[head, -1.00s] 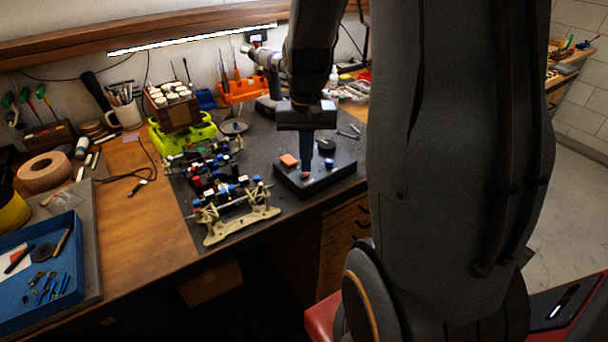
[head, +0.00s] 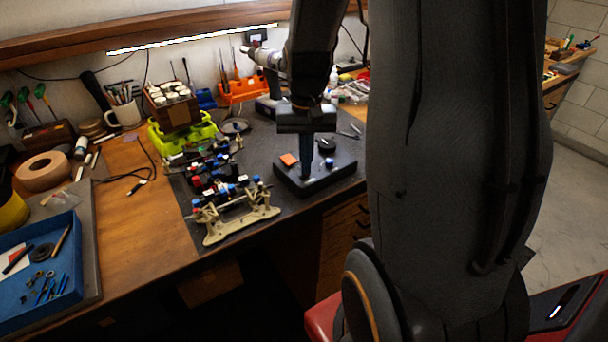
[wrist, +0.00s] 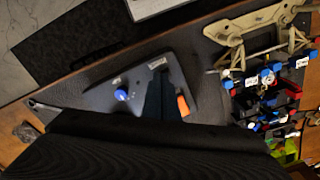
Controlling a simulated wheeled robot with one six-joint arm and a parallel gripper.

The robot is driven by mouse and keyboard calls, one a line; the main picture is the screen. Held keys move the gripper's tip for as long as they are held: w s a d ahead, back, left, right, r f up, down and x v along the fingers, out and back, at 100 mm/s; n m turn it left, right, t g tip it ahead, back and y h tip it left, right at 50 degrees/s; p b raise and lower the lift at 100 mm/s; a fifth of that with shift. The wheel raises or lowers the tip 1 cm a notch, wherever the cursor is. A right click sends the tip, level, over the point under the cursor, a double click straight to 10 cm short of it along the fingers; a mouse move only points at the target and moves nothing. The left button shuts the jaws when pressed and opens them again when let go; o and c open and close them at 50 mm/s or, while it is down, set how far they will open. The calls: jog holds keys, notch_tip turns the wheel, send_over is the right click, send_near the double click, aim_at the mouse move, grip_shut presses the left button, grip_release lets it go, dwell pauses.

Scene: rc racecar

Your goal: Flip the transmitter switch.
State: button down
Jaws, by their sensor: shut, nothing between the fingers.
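The transmitter (head: 336,174) is a black box lying on the dark mat. It carries an orange part (head: 289,160), a blue knob (head: 329,163) and a round black part (head: 326,145). In the wrist view the transmitter (wrist: 108,98) shows its blue knob (wrist: 121,95) and orange part (wrist: 183,105). My gripper (head: 305,177) is shut and empty, pointing down at the top of the transmitter between the orange part and the blue knob. Whether its tips touch the surface I cannot tell. The red part seen earlier by the tips is hidden now.
A car chassis (head: 240,225) with colourful parts lies left of the transmitter. An orange tool holder (head: 243,92) and a lime-green body (head: 181,139) stand behind. A blue tray (head: 78,280) is at the far left.

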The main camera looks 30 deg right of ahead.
jog(key=shift+f, duration=0.25)
notch_tip(320, 180, up, 7)
jog(key=p, duration=0.6)
dwell(0.5)
dwell(0.3)
jog(key=shift+s+a+f, duration=0.1)
jog(key=shift+a+f, duration=0.05)
jog(key=shift+a, duration=0.15)
jog(key=s+a+f+n+b, duration=0.2)
jog(key=s+a+b, duration=0.1)
jog(key=a, duration=0.3)
jog(key=s+a+f+n+t+b, duration=0.1)
jog(key=s+a+f+n+b, duration=0.2)
jog(key=a, duration=0.3)
jog(key=shift+s+a+f+n, duration=0.15)
jog(key=shift+s+n, duration=0.15)
jog(key=shift+s, duration=0.4)
